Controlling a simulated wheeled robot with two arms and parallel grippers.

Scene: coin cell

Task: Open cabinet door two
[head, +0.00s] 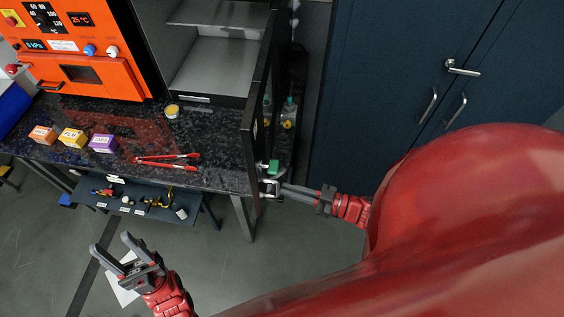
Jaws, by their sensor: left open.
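A tall dark blue cabinet (375,60) stands at the right with its doors shut. It has a silver lever handle (461,68) and two bar handles (428,105) (455,110). No door number is readable. A dark-framed door (254,110) stands open at the right end of the black bench, beside a grey chamber. My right gripper (278,187) is at this door's lower near edge, by a small metal part and a green piece (273,167). Whether its jaws are closed on anything is unclear. My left gripper (111,242) is open and empty, low over the floor.
The black speckled bench (215,140) holds an orange machine (75,45), small boxes (73,138), red tongs (167,158) and a yellow-lidded jar (172,111). A low shelf with tools (135,200) sits beneath. My red body hides the lower right.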

